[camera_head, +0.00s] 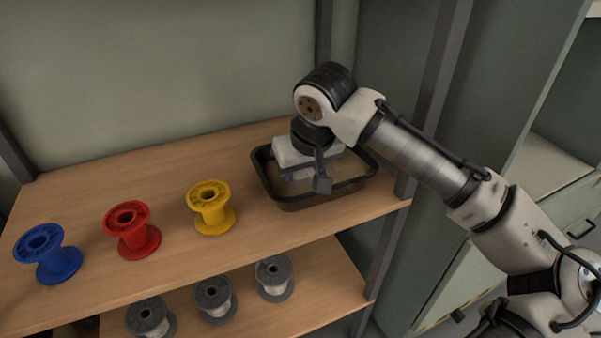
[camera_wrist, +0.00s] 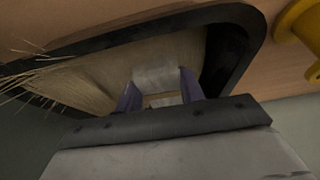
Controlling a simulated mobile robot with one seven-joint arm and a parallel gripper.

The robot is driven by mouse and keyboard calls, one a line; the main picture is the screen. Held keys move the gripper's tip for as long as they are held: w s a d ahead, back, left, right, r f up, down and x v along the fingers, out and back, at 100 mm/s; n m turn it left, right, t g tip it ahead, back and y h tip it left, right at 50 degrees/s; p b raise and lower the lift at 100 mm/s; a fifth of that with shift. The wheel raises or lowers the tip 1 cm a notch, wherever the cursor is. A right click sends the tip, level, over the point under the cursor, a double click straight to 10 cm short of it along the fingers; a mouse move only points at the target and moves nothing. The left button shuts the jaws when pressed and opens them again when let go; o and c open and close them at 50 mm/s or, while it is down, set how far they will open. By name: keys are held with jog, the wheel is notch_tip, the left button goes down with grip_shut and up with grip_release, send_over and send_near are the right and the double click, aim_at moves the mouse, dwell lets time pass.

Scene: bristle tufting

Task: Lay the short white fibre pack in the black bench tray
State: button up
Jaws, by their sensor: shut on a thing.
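The black bench tray (camera_head: 335,196) stands at the right end of the wooden shelf; its dark rim (camera_wrist: 246,42) also shows in the wrist view. My gripper (camera_head: 302,176) points down into the tray. In the wrist view its two purple fingers (camera_wrist: 158,99) are shut on the pale fibre pack (camera_wrist: 98,72), one on each side of its white band. The pack lies within the tray's outline, and loose bristles splay over the rim at the left. Whether it rests on the tray floor is hidden. In the head view my wrist covers much of the pack.
A yellow spool (camera_head: 211,207), a red spool (camera_head: 132,230) and a blue spool (camera_head: 47,254) stand left of the tray. Grey spools (camera_head: 213,298) stand on the lower shelf. A dark upright post (camera_head: 436,90) rises close right of the tray. Shelf behind the coloured spools is clear.

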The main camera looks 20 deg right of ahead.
jog(key=shift+f, duration=0.2)
jog(key=o, duration=1)
jog(key=shift+r, duration=0.15)
jog(key=shift+r, duration=0.35)
jog(key=p+v, duration=0.2)
jog(key=v, duration=0.9)
jog(key=shift+s+r, duration=0.15)
jog(key=shift+r, duration=0.05)
